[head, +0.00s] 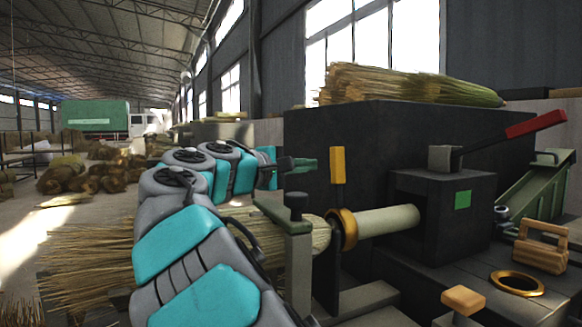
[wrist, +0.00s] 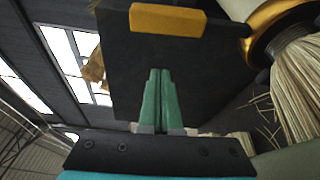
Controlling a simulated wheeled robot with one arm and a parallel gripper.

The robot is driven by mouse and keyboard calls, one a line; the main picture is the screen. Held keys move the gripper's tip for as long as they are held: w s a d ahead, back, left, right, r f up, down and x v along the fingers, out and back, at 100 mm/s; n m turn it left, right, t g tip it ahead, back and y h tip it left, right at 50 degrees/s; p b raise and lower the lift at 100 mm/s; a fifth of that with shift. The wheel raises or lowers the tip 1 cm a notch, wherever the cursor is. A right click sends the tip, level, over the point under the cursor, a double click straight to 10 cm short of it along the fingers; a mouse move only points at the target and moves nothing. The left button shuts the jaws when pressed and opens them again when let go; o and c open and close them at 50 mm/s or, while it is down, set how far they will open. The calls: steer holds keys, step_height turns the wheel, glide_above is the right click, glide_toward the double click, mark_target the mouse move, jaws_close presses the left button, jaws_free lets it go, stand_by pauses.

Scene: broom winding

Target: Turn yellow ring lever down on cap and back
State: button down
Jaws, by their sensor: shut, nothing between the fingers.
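The yellow ring (head: 345,229) sits around the shaft where the broom's bristles meet the pale round handle (head: 388,220). A yellow lever grip (head: 337,165) stands upright above it. In the wrist view the grip (wrist: 168,19) lies crosswise at the top, and part of the ring (wrist: 264,30) with a dark cap-like disc inside shows at upper right. My gripper (head: 314,163) is shut and empty, just left of the grip in the head view. In the wrist view its green fingers (wrist: 158,72) are together, pointing toward the grip with a gap between.
A dark machine block (head: 440,215) with a red-handled lever (head: 535,124) stands to the right. A straw bundle (head: 410,86) lies on top of the dark housing. A grey-green post (head: 298,255) stands beside the bristles. A loose brass ring (head: 517,284) and wooden block (head: 541,250) lie at right.

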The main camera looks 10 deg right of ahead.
mark_target(341, 200)
steer(key=shift+s+d+r, duration=0.2)
steer(key=shift+s+d, duration=1.1)
steer(key=shift+d, duration=0.05)
